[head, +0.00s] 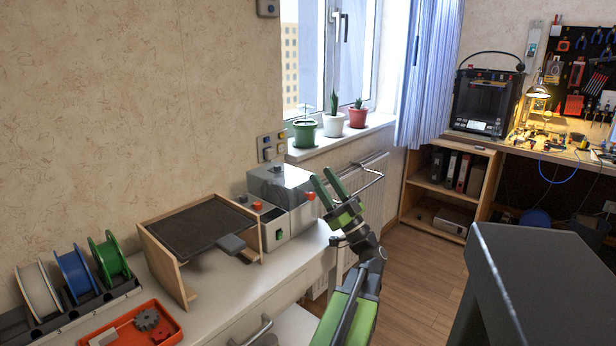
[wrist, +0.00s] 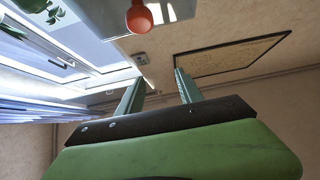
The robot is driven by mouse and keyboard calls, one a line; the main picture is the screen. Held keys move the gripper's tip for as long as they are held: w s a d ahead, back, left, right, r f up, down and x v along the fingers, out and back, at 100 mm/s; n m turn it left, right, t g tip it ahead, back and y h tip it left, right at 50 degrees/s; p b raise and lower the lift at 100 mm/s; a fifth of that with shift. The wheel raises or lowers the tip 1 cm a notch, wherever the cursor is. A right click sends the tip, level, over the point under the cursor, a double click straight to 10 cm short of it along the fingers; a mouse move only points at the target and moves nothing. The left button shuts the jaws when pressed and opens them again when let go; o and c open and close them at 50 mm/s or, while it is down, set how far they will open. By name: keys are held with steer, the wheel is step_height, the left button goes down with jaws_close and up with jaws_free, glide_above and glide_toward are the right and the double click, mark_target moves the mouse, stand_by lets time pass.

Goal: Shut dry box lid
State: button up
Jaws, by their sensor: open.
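A white box with a glossy grey, see-through-looking top (head: 282,178) stands on the white counter; I take it for the dry box. It has a red button, a green switch and an orange knob (head: 311,196) on its right side. I cannot tell clearly how far its lid is open. My gripper (head: 324,177) is open and empty, just right of the box, fingers pointing up and left. In the wrist view the orange knob (wrist: 139,19) and part of the pale box (wrist: 105,15) show beyond the open fingers (wrist: 158,85), with no contact visible.
A wooden-sided stand with a dark top (head: 205,228) and grey handle (head: 231,244) is left of the box. Filament spools (head: 75,272) and an orange tray (head: 130,328) lie further left. Potted plants (head: 333,124) line the windowsill. A dark grey block (head: 540,275) stands at right.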

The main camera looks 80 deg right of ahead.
steer(key=s+a, duration=0.3)
steer(key=s, duration=0.3)
steer(key=shift+r, duration=0.1)
